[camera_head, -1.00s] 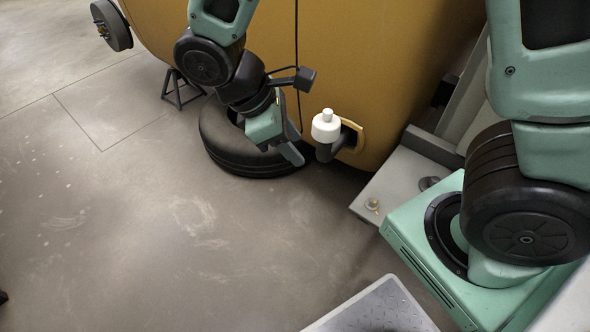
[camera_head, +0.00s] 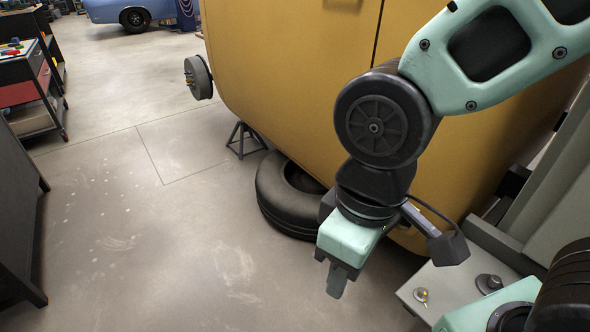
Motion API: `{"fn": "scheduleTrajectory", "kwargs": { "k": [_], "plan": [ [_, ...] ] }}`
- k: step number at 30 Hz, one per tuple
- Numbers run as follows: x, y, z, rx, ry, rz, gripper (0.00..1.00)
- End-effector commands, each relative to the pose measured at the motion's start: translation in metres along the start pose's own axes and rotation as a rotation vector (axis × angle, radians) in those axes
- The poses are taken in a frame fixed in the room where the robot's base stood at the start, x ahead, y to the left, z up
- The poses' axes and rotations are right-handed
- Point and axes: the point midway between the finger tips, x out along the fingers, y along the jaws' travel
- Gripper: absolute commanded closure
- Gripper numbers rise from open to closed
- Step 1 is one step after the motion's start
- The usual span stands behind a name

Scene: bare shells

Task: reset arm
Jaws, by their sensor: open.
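My gripper (camera_head: 338,282) hangs at the end of my green and black arm, right of centre, pointing down over the concrete floor. It is open and nothing shows between its fingers. The fingers overlap in this view, so the gap is hard to see. Behind it stands a yellow vehicle body (camera_head: 290,85). The white cap and dark filler neck seen earlier on the body do not show now; my arm covers part of that area.
A black tyre (camera_head: 275,205) lies on the floor just behind my gripper, beside a dark jack stand (camera_head: 243,140). A dark cabinet (camera_head: 18,190) stands at the left, with a red-drawered tool cart (camera_head: 30,90) beyond. The floor (camera_head: 150,250) between is clear.

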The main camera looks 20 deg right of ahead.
Motion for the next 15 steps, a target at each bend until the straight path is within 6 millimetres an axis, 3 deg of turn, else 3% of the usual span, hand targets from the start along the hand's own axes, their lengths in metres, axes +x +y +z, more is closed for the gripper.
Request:
{"fn": "scheduleTrajectory", "kwargs": {
  "k": [15],
  "plan": [
    [-0.152,-0.006,-0.005,0.001,0.0,0.0,0.56]
  ]
}}
